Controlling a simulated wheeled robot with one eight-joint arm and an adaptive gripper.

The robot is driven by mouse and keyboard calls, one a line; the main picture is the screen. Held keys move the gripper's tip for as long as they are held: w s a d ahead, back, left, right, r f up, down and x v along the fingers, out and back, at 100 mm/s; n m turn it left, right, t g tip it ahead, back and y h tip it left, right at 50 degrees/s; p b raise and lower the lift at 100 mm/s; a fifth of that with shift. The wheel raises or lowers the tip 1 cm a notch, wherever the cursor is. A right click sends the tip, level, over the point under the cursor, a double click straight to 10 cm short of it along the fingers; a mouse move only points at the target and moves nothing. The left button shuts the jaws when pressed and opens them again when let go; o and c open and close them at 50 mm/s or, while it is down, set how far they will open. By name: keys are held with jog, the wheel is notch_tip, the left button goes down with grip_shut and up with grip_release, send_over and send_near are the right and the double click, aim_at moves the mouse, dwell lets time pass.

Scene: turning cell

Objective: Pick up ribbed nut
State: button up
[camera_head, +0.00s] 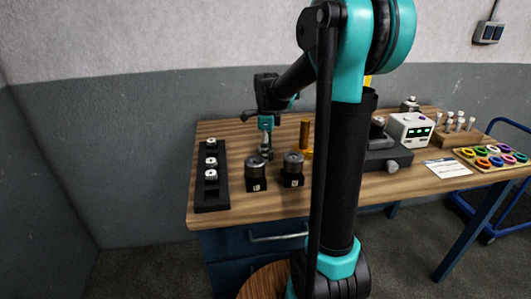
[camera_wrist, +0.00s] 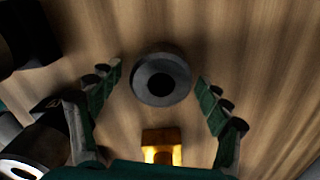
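A grey round part with a dark centre hole (camera_wrist: 147,88) lies on the wooden table, centred in the wrist view. It looks like the nut, but I cannot make out ribs on it. My gripper (camera_wrist: 159,73) is open, with one green-padded finger on each side of the part and a gap on both sides. In the head view my gripper (camera_head: 266,148) points down over the table, behind the two black holders. The part there is mostly hidden by the gripper and a holder, so the height between them is hard to tell.
Two black holders with round metal parts (camera_head: 256,184) (camera_head: 292,181) stand in front of my gripper. A brass-coloured piece (camera_head: 305,132) is close by; it shows in the wrist view (camera_wrist: 160,138). A black rack (camera_head: 212,200) with three silver parts stands left. A white device (camera_head: 411,131) stands right.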

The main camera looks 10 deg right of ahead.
jog(key=c, duration=1.3)
jog(key=shift+r, duration=0.1)
